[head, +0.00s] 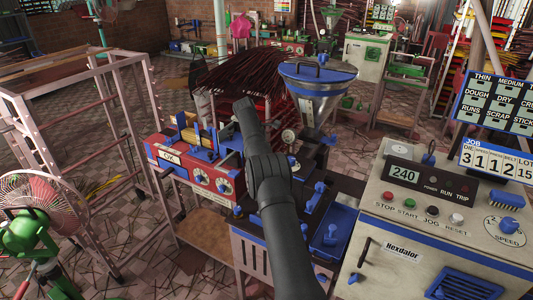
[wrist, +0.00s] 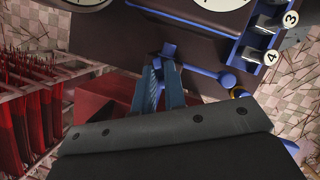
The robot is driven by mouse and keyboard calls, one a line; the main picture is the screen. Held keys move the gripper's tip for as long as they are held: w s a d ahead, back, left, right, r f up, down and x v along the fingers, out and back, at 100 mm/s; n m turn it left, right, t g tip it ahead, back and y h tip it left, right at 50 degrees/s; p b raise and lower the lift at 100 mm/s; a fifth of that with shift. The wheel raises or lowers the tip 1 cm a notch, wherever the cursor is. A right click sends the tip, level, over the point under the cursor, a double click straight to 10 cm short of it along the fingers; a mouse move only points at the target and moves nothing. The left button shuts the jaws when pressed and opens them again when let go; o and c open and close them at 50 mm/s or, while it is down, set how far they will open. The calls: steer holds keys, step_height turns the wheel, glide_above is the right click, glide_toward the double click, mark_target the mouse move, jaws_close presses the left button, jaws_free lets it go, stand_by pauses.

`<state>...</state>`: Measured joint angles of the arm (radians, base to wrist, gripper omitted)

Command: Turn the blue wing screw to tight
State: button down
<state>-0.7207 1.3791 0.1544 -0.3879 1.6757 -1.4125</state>
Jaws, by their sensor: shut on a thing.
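In the wrist view my gripper (wrist: 166,72) reaches up the middle of the picture, its two narrow fingers close together. The blue wing screw (wrist: 168,49) shows as a small blue piece at the fingertips, against a dark machine body. My gripper is shut on it. Most of the screw is hidden by the fingers, so its angle cannot be told. In the head view my dark arm covers the middle of the machine, and neither my fingers nor the held screw can be made out.
A blue ball-ended lever (wrist: 226,80) lies just right of my fingers. Blocks numbered 3 and 4 (wrist: 265,45) sit at the upper right. Racks of red sticks (wrist: 40,110) stand left. The head view shows a hopper (head: 317,75) and a control cabinet (head: 435,215) right of my arm.

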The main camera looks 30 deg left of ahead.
stand_by(0.4)
steer(key=c, duration=1.5)
jaws_free()
